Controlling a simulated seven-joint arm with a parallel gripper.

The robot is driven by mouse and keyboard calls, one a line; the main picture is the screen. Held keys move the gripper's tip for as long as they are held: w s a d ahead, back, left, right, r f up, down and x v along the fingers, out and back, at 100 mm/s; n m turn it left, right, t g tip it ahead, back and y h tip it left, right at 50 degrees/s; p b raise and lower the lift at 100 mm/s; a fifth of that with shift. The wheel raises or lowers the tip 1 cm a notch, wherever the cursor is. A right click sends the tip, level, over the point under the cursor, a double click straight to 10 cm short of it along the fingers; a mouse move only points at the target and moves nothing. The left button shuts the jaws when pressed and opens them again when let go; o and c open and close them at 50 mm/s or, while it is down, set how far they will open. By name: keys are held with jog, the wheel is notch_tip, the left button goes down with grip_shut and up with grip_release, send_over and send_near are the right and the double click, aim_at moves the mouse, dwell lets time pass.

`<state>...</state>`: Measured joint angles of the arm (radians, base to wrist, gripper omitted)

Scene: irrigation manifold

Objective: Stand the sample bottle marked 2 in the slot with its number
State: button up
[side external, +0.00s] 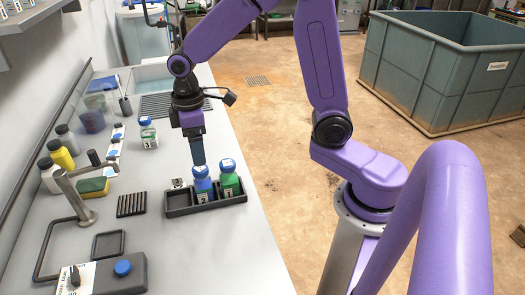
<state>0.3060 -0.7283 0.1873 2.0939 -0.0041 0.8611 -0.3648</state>
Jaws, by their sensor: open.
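The sample bottle marked 2 (203,188), with blue contents and a blue cap, stands upright in the middle slot of the dark rack (180,212). My gripper (198,162) points down right over its cap, with its jaws open. From this view I cannot tell whether the fingertips touch the cap. A green bottle marked 1 (230,182) stands in the right slot. The left slot looks empty, with a small number card (178,183) behind it. The bottles hide any card behind the other two slots.
A bottle marked 3 (149,135) stands on the bench farther back. A bent metal tap (77,197), a sponge (93,188), a black ribbed mat (131,205) and a control box (120,273) lie to the left. The bench in front of the rack is clear.

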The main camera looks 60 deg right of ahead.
jog(key=s+d+r+n, duration=0.1)
jog(key=s, duration=1.1)
jog(key=s+d+r+n, duration=0.1)
jog(key=s+d+n, duration=0.1)
jog(key=s, duration=1)
jog(key=shift+r+n, duration=0.2)
jog(key=shift+n, duration=0.1)
dwell(1.0)
